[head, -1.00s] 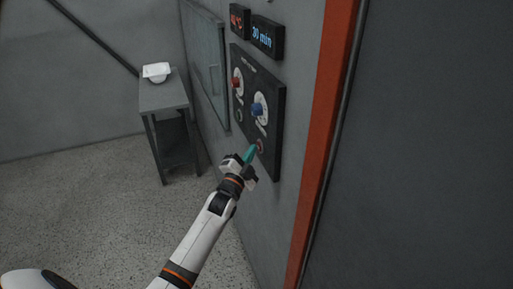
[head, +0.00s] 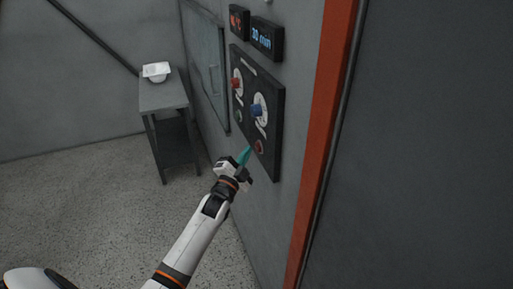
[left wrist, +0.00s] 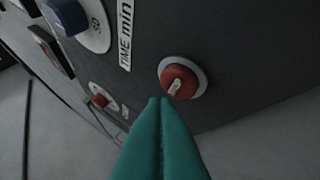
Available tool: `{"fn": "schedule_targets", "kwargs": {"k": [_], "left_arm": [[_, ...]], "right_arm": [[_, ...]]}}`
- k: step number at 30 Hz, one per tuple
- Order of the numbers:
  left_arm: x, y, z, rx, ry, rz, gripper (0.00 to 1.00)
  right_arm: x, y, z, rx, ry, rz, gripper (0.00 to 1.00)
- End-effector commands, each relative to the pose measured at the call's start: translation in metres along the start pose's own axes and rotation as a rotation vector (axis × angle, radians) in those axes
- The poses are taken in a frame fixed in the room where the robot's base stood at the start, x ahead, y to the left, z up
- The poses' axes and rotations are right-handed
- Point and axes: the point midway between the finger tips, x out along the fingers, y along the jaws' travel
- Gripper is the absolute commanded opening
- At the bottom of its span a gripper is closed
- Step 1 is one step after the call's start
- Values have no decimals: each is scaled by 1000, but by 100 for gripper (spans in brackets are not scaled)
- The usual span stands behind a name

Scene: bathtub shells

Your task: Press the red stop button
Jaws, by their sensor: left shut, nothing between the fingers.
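The red stop button (head: 259,147) sits low on the dark control panel (head: 270,95), at its near lower corner. In the left wrist view the red button (left wrist: 179,82) has a grey ring around it and a small pale mark on its face. My left gripper (head: 245,153) is shut and empty, its teal fingers pointing at the panel. In the left wrist view the fingertips (left wrist: 160,101) are just below and left of the button. They look apart from it, though the gap in depth is hard to judge. My right gripper is not in view.
Above the button are a blue knob (head: 257,110) and a red knob (head: 237,84). Two displays (head: 262,37) hang above. A grey side table (head: 164,96) with a white item stands farther back.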

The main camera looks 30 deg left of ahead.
Motion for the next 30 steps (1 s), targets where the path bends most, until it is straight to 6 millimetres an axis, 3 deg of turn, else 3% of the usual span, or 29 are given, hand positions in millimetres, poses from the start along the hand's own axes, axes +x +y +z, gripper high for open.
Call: {"fn": "schedule_targets", "kwargs": {"k": [15,30], "left_arm": [[-32,24,-23,1,1,0,0],[-34,25,-25,0,0,0,0]], "right_arm": [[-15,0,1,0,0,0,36],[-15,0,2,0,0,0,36]]}}
